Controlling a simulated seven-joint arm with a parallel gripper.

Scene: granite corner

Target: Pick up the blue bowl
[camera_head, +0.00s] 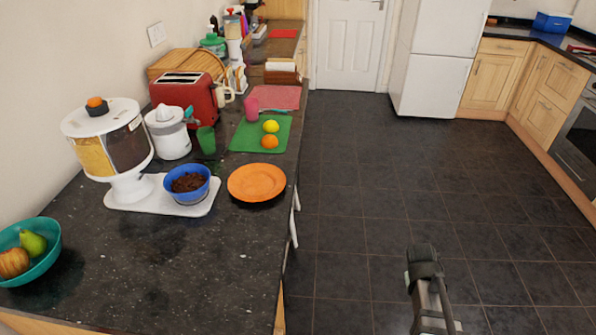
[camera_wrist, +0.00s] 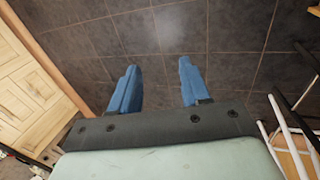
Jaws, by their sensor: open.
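The blue bowl (camera_head: 187,184) stands upright on the white base of the cereal dispenser, on the dark granite counter in the head view. It holds dark brown pieces. My gripper (camera_wrist: 157,85) shows in the wrist view with its two blue fingers apart and nothing between them, over the dark tiled floor. In the head view my arm is at the lower right, over the floor and well to the right of the counter. The bowl is not in the wrist view.
The cereal dispenser (camera_head: 128,187) rises just left and behind the bowl. An orange plate (camera_head: 257,182) lies close to its right. A green cup (camera_head: 206,140) and a white juicer (camera_head: 168,133) stand behind. A teal fruit bowl (camera_head: 50,245) is at front left. The counter's front middle is clear.

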